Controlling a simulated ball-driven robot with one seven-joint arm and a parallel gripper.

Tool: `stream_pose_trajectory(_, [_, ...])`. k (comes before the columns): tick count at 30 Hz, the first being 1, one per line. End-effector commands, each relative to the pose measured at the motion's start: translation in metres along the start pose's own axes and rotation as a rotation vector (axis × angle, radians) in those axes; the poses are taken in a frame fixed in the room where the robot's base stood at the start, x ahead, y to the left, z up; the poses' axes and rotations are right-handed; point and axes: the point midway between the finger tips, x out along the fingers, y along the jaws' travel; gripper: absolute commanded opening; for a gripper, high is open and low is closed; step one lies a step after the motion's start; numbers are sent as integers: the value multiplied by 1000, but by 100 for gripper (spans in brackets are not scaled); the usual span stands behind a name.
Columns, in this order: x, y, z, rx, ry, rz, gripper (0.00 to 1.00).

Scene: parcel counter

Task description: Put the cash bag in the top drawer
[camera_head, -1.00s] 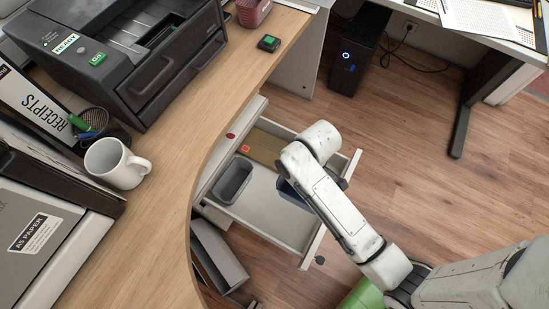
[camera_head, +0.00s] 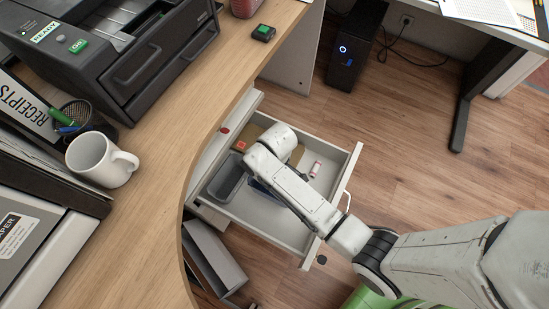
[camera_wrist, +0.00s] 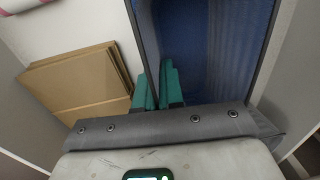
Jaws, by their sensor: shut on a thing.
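The cash bag (camera_wrist: 210,50) is dark blue with a dark grey border. It stands large on the right of my fingers in the wrist view. My gripper (camera_wrist: 158,84) has teal fingers shut on the bag's dark edge. In the head view only a small dark blue part of the bag (camera_head: 264,191) shows beside my wrist, within the drawer's outline. I cannot tell whether it touches the floor. My fingers are hidden there. The drawer (camera_head: 323,187) is pulled out, pale grey, with a handle on its front.
In the drawer are a grey bin (camera_head: 226,182), brown card (camera_wrist: 75,85) and a pink-and-white roll (camera_head: 315,168). The wooden counter (camera_head: 150,200) curves close to the drawer, with a mug (camera_head: 95,160) and a printer (camera_head: 125,50).

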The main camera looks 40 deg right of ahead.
Motion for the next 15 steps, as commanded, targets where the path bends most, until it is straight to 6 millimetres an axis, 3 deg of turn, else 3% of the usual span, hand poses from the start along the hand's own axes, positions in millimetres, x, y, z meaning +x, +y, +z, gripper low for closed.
stream_pose_trajectory(10, [3, 0, 0, -1, 0, 0, 0])
stream_pose_trajectory(11, [2, 0, 0, -1, 0, 0, 10])
stream_pose_trajectory(15, [2, 0, 0, -1, 0, 0, 24])
